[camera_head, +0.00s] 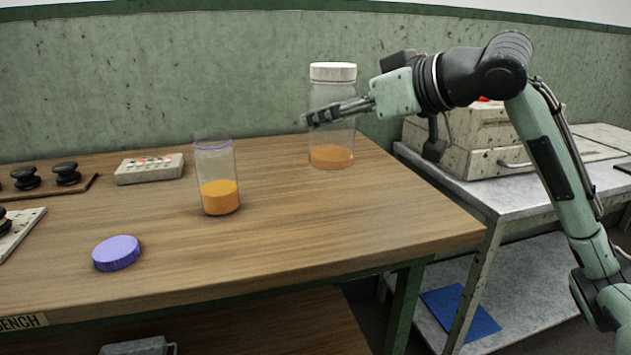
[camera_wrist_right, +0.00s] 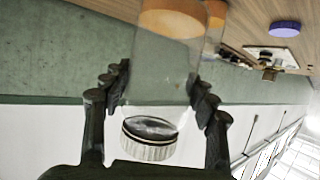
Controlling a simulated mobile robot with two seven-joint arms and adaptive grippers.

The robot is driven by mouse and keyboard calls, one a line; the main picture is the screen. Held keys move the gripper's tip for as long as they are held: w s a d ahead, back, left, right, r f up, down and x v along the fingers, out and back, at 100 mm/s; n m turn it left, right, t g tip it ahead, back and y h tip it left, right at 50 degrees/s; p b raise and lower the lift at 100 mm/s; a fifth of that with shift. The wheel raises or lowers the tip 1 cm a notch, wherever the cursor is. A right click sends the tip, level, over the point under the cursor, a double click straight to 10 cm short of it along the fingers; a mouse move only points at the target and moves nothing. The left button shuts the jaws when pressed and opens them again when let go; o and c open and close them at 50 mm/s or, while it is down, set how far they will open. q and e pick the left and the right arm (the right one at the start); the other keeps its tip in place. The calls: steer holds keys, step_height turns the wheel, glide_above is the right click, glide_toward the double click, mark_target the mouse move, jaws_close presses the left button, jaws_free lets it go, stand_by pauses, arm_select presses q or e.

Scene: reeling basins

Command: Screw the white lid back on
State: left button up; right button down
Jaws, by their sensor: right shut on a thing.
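A tall clear jar (camera_head: 331,135) with orange powder in its bottom is at the back right of the bench. The white lid (camera_head: 333,71) is at its top; I cannot tell whether it is screwed tight. My right gripper (camera_head: 322,116) is shut around the jar's side, below the lid. In the right wrist view the jar (camera_wrist_right: 165,55) is between the fingers (camera_wrist_right: 160,98), with the ribbed white lid (camera_wrist_right: 150,150) at its end. I cannot tell whether the jar's base touches the bench. My left gripper is out of view.
An open jar of orange powder (camera_head: 220,195) stands mid-bench. A purple lid (camera_head: 116,253) lies near the front. A grey button box (camera_head: 150,168) and dark knobs on a board (camera_head: 66,175) are at left. A drawer unit (camera_head: 470,145) stands on the right table.

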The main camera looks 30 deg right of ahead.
steer(key=shift+w+a+r, duration=0.1)
steer(key=shift+w+r, duration=0.05)
steer(key=shift+r, duration=0.1)
steer(key=shift+d+f, duration=0.2)
steer(key=shift+d, duration=0.05)
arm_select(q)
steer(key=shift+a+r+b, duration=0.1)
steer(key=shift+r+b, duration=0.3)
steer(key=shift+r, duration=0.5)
arm_select(e)
steer(key=w+d+f, duration=0.6)
steer(key=w+d, duration=0.1)
steer(key=w, duration=0.1)
steer(key=shift+w+d+f, duration=0.15)
steer(key=shift+d+f, duration=0.15)
steer(key=shift+d, duration=0.05)
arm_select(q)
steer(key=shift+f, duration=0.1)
arm_select(e)
steer(key=shift+f, duration=0.1)
